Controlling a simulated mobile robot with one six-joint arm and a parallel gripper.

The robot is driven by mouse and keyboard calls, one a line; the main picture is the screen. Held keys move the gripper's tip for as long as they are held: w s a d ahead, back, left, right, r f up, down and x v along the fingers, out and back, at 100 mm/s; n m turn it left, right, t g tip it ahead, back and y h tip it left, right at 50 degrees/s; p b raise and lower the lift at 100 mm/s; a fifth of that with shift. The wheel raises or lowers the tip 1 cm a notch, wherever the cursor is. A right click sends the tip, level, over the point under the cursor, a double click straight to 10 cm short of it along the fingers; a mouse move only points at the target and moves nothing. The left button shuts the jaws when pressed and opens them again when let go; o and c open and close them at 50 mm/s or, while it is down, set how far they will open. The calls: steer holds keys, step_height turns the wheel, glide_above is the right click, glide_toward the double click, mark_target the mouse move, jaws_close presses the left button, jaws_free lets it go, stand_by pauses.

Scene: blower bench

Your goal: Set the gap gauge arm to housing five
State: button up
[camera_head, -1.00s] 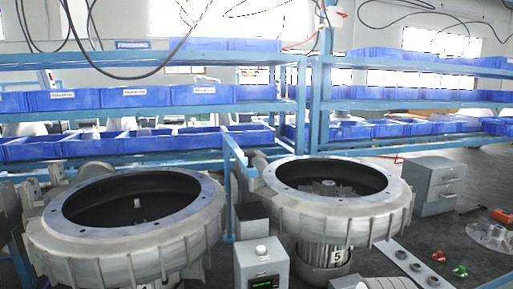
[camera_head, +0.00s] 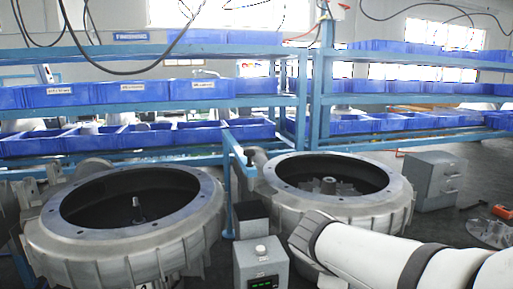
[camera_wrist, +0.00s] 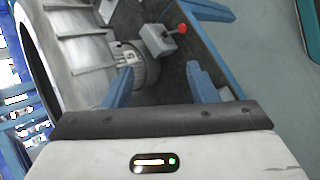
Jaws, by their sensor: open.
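In the wrist view, a red ball knob (camera_wrist: 182,29) stands on a lever fixed to a small grey block (camera_wrist: 158,40), which looks like the gap gauge arm. It sits beside a round base (camera_wrist: 133,68) labelled 5, under a ribbed grey housing (camera_wrist: 78,45). My gripper (camera_wrist: 158,70) is open, its two blue fingers apart with nothing between them. The knob and block lie beyond the fingertips, apart from them. In the head view, the right housing (camera_head: 398,205) is partly behind my white arm, which hides the 5 label and the gauge.
A second round housing (camera_head: 190,240) stands at the left in the head view. A grey control box (camera_head: 247,262) with a green display is between them. Blue shelving with bins (camera_head: 190,92) runs behind. A grey drawer cabinet (camera_head: 433,180) stands at the right.

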steer(key=w+a+r+n+t+h, duration=0.1)
steer(key=w+a+r+n+t, duration=0.35)
steer(key=w+r+n, duration=0.3)
steer(key=n+t+y+p, duration=0.2)
steer(key=n+t+y, duration=0.35)
steer(key=n, duration=0.75)
glide_toward(247, 153)
steer(key=shift+t+h, duration=0.7)
steer(key=shift+h, duration=0.15)
steer(key=w, duration=0.2)
steer(key=w+f, duration=0.2)
steer(key=w, duration=0.1)
steer(key=shift+w+d, duration=0.3)
steer(key=shift+d, duration=0.1)
steer(key=shift+w+a+r+n, duration=0.25)
steer(key=shift+n, duration=0.1)
steer(key=w, duration=0.2)
steer(key=w+d+p, duration=0.1)
steer(key=w, duration=0.1)
steer(key=w+p, duration=0.1)
steer(key=w, duration=0.2)
steer(key=shift+w+d, duration=0.15)
steer(key=shift+c, duration=0.4)
jaws_close()
